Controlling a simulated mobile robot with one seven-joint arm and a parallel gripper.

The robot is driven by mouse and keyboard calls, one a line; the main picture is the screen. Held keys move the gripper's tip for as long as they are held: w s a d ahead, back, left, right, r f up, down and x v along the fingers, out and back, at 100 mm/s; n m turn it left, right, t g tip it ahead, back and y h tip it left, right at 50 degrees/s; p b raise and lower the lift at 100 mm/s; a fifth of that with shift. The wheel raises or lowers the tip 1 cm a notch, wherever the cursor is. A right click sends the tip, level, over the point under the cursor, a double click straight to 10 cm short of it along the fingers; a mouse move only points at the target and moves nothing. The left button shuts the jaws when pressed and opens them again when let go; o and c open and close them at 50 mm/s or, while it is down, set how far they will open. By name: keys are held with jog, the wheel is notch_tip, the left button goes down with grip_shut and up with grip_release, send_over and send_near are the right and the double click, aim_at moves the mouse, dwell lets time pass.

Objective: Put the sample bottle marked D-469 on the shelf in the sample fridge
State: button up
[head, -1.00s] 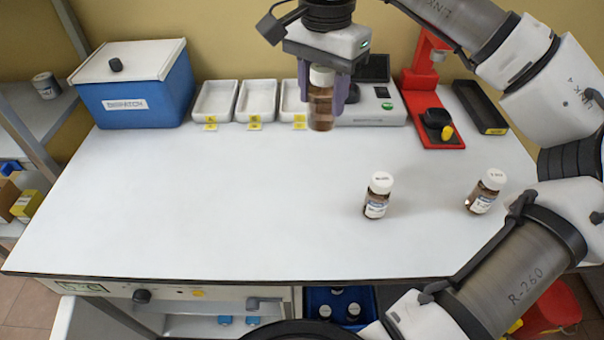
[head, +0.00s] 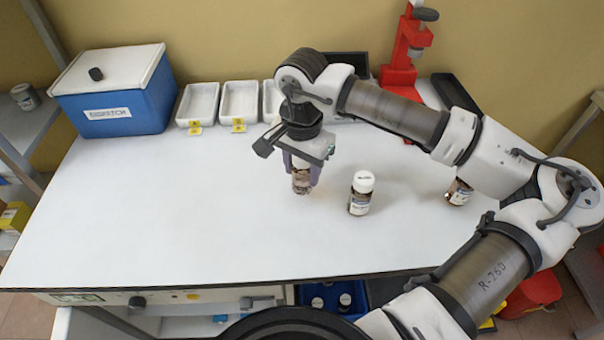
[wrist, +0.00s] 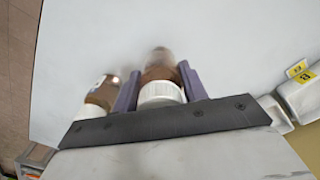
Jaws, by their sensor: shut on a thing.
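My gripper (head: 302,170) is shut on a brown sample bottle (head: 301,184) with a white cap, held upright over the bench. In the wrist view the held bottle (wrist: 160,72) sits between the purple fingers, its cap toward the camera. Its label cannot be read, so I cannot tell if it is D-469. A second brown bottle (head: 360,194) stands just right of the gripper, and a third (head: 458,192) stands farther right, partly behind my arm. Under the bench front is an open white compartment (head: 185,327), probably the sample fridge, with a blue-capped item (head: 220,318) inside.
A blue dispatch box (head: 115,105) stands at the back left, beside white trays (head: 239,100) with yellow tags. A red stand (head: 403,55) is at the back right. A blue crate (head: 318,290) with white-capped bottles is below the bench. The bench's left and front are clear.

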aim_at(302, 179)
notch_tip(302, 179, down, 3)
jog(key=shift+f, duration=0.25)
jog(key=o, duration=1)
jog(key=shift+r, duration=0.1)
jog(key=shift+o, duration=0.2)
